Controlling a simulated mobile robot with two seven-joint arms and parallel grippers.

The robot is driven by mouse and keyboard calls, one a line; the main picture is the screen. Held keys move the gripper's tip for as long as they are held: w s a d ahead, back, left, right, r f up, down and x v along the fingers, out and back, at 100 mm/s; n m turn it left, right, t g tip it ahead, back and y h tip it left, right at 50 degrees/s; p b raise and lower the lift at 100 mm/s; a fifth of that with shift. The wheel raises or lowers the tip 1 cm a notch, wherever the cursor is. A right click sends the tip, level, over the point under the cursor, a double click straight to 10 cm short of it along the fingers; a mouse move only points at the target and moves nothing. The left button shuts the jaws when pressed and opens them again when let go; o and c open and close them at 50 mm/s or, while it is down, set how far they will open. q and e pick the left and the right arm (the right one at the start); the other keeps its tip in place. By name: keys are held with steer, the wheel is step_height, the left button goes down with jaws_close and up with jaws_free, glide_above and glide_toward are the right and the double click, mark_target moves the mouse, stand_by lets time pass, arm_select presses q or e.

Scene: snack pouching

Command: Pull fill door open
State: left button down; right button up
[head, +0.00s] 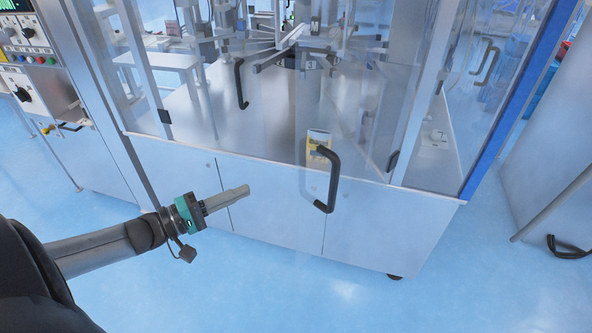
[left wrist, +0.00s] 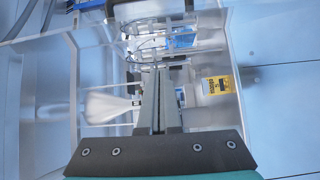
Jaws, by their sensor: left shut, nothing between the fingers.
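My left gripper (head: 244,191) is shut and empty, in front of the machine's white lower cabinet. Its shut fingers also show in the left wrist view (left wrist: 158,85). To its right in the head view is a black door handle (head: 328,180), apart from the fingers. This handle's clear panel bears a yellow label (head: 319,147), also seen in the left wrist view (left wrist: 215,86). The handle hangs in front of the cabinet's upper edge, so this panel appears swung outward. A second black handle (head: 240,84) is further back to the left. I cannot tell which door is named the fill door. My right gripper is out of view.
The white cabinet (head: 270,210) stands below the clear enclosure. A control panel (head: 28,50) with knobs and buttons is at far left. A blue frame post (head: 520,100) edges the right side. Blue floor (head: 330,290) in front is free.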

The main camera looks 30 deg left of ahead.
arm_select(q)
steer(key=w+d, duration=0.7)
steer(key=d, duration=0.2)
steer(key=shift+w+h+p, duration=0.25)
steer(key=shift+h+p, duration=0.05)
stand_by(0.4)
